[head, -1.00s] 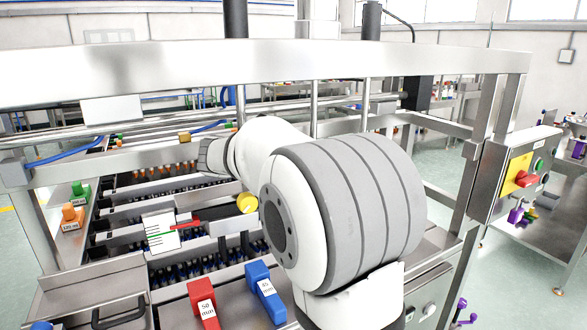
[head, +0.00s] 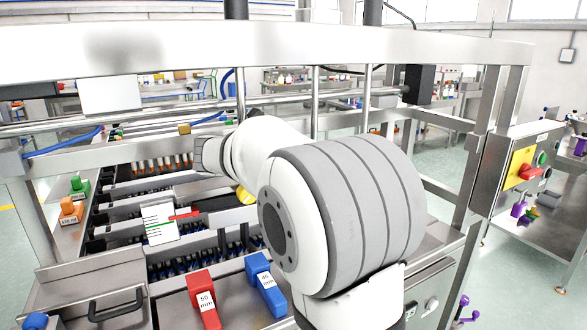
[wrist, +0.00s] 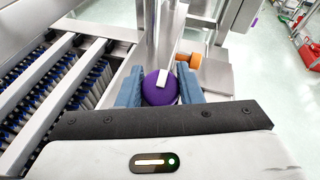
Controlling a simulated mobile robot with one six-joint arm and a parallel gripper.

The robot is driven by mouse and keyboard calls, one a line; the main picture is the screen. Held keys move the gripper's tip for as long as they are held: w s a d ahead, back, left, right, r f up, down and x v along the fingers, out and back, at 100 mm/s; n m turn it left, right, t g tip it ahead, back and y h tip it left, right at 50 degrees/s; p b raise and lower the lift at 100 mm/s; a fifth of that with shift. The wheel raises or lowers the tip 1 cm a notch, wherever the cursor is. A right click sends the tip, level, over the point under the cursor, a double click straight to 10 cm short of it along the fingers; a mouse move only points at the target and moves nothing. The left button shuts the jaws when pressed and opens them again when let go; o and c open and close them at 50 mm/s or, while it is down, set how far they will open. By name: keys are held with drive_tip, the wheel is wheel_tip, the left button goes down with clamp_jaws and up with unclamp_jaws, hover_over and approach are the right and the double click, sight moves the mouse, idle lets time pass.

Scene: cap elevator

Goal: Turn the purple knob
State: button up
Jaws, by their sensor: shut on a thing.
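The purple knob (wrist: 155,92) is round and flat-topped, with a white bar-shaped mark across its top; it sits in the middle of the wrist view. My gripper (wrist: 160,74) has its two blue fingers on either side of the knob, shut on it. In the head view my thick grey and white arm hides the gripper and the knob.
An orange knob (wrist: 189,60) is close beyond the right finger. Rows of blue caps (wrist: 60,75) lie between metal rails to the left. In the head view, a red block (head: 204,298), a blue block (head: 265,285) and a control box (head: 520,170) stand near my arm.

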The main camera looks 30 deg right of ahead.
drive_tip(key=shift+a, duration=0.1)
idle(0.3)
drive_tip(key=o, duration=1)
drive_tip(key=shift+a+b, duration=0.1)
drive_tip(key=shift+b, duration=0.2)
drive_tip(key=v, duration=0.7)
drive_tip(key=shift+s+a+f+b, duration=0.1)
drive_tip(key=shift+s+a+b, duration=0.05)
drive_tip(key=shift+a+b, duration=0.25)
drive_tip(key=shift+c, duration=0.5)
